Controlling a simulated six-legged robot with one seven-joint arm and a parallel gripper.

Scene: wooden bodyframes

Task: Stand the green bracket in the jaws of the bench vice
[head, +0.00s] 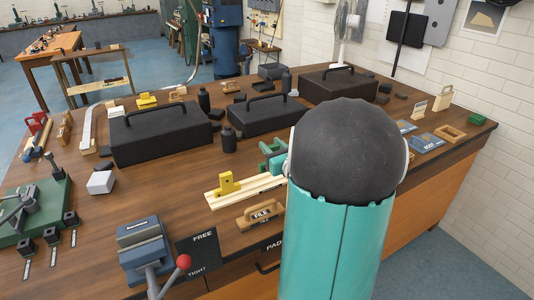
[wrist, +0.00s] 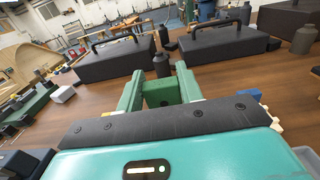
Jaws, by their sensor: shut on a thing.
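The green bracket (head: 272,154) shows in the head view just left of my dark wrist dome, above the far end of a pale wooden strip (head: 245,191). In the wrist view the green bracket (wrist: 161,93) lies between the two green fingers of my gripper (wrist: 159,84), which is shut on it. Whether the bracket touches the strip is unclear. The blue-grey bench vice (head: 143,246) stands at the near left bench edge, with a red-knobbed lever (head: 183,262). Its jaws face up, and I see nothing standing in them. My gripper is right of and beyond the vice.
A FREE/TIGHT plate (head: 200,254) lies beside the vice. A yellow bracket (head: 228,183) stands on the strip, with a wooden FILE holder (head: 260,214) in front. Black toolboxes (head: 160,131) and dark bottles (head: 229,140) stand behind. Bare bench lies left of the strip.

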